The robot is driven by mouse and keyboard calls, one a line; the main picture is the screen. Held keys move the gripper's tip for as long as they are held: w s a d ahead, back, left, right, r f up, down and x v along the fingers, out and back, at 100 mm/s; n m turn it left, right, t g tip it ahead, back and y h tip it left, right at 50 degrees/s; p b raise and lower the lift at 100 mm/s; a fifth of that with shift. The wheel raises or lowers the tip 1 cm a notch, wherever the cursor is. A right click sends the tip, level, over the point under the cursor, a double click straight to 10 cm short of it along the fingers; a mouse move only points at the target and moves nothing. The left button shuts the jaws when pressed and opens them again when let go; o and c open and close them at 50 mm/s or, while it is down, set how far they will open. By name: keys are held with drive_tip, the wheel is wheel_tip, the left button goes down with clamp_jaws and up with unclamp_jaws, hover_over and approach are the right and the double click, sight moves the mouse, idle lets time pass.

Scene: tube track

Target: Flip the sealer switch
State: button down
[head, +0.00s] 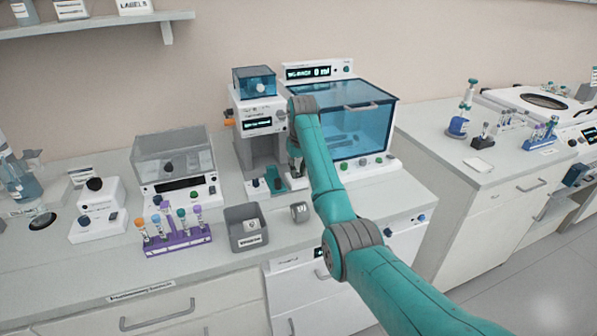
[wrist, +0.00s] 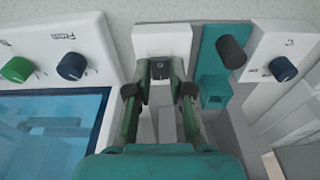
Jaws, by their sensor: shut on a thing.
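The sealer appears to be the white machine (head: 246,106) with a small display and blue-lidded top, at the back middle of the bench in the head view. A small black switch (wrist: 160,69) sits on a white block at its base in the wrist view. My gripper (wrist: 162,76) points down at it, one finger on each side, closed on the switch. In the head view my gripper (head: 296,166) is low at the machine's front right, and the arm and gripper hide the switch.
A blue-windowed cabinet (head: 362,122) with knobs along its base stands close to the right. A teal block with a black cylinder (wrist: 231,51) and a blue knob (wrist: 283,68) sit beside the switch. A grey bin (head: 246,228), grey roll (head: 299,212) and purple tube rack (head: 177,240) stand in front.

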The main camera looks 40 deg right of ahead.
sight(298, 176)
drive_tip(key=shift+w+g, duration=0.15)
drive_tip(key=shift+g, duration=0.25)
drive_tip(key=c, duration=1)
unclamp_jaws()
drive_tip(key=shift+c, duration=0.2)
drive_tip(key=shift+s+r, duration=0.15)
drive_tip(key=shift+r, duration=1.75)
drive_tip(key=shift+s+r, duration=0.1)
drive_tip(key=shift+r, duration=1.75)
